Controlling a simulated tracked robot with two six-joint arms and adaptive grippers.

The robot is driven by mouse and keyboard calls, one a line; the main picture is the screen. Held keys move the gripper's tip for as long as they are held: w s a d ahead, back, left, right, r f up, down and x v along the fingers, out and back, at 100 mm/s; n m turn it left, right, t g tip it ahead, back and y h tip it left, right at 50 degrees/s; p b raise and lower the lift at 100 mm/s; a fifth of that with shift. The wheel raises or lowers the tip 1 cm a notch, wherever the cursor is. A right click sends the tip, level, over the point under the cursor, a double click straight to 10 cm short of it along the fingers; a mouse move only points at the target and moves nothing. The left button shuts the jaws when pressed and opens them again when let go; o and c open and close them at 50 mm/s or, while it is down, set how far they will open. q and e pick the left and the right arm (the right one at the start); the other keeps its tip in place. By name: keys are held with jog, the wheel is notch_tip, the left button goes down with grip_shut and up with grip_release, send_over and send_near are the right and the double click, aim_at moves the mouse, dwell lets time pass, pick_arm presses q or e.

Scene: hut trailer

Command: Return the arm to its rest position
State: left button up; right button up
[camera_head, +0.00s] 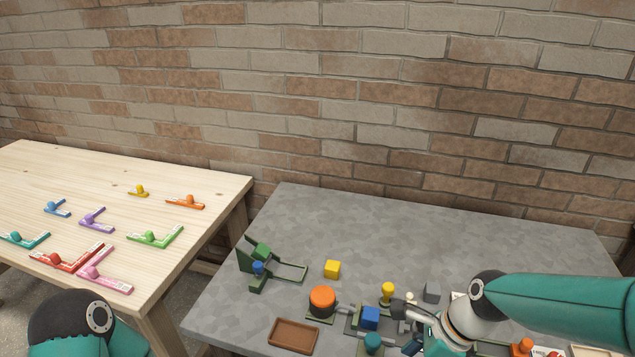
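My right arm (570,308) comes in from the right edge, and its wrist is over the front right of the grey table (380,225). My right gripper (403,328) points left among small objects, its dark fingers apart with nothing seen held between them. A blue cube (370,317) and a yellow knob (388,292) are close to its left. Part of my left arm (72,325) shows at the bottom left, in front of the wooden table (60,165). The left gripper is out of view.
Several coloured angle pieces lie on the wooden table. The grey table's back is clear before a brick wall (330,90).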

jog(key=s+a+f+n+g, duration=0.1)
jog(key=s+a+f+n, duration=0.1)
jog(key=s+f+n, duration=0.45)
jog(key=s+a+f+n+g, duration=0.15)
jog(key=s+f, duration=0.25)
jog(key=f, duration=0.5)
jog(key=s+a+f+n, duration=0.2)
jog(key=s+f+n, duration=0.3)
jog(key=f, duration=0.3)
jog(key=shift+w+d+f+n+t, duration=0.1)
jog(key=shift+w+n+t, duration=0.35)
jog(key=shift+w+n, duration=0.45)
jog(key=shift+w+d+f+n+t, duration=0.15)
jog(key=shift+w+n+t, duration=0.35)
jog(key=shift+n, duration=0.75)
jog(key=shift+w+d+f+n+t, duration=0.1)
jog(key=shift+w+n+t, duration=0.3)
jog(key=shift+w+n, duration=0.5)
jog(key=shift+s, duration=0.15)
